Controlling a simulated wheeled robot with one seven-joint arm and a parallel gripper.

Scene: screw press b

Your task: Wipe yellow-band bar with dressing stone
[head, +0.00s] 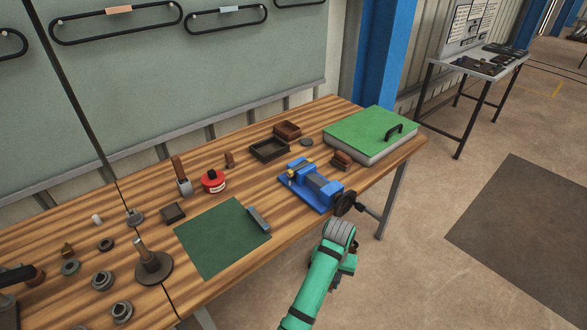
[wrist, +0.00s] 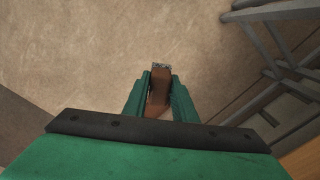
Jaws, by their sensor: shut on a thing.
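My gripper (wrist: 160,85) is shut on a brown piece with a speckled grey end (wrist: 159,92). I cannot tell for sure whether it is the dressing stone. In the head view my gripper (head: 345,268) hangs over the floor in front of the bench, below the vise handwheel, and the held piece is hidden there. A blue vise (head: 325,187) stands near the bench's front edge, with small yellow parts (head: 294,168) at its back left. I cannot tell whether these are the yellow-band bar. A grey bar-like block (head: 259,219) lies at the right edge of a green mat (head: 215,240).
The vise's black handwheel (head: 345,203) juts past the bench edge. A green-topped case (head: 365,132) lies at the right, beside a brown block (head: 342,160). Brown trays (head: 268,150) and a red tin (head: 213,181) stand behind. Several metal parts crowd the left. The floor in front is open.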

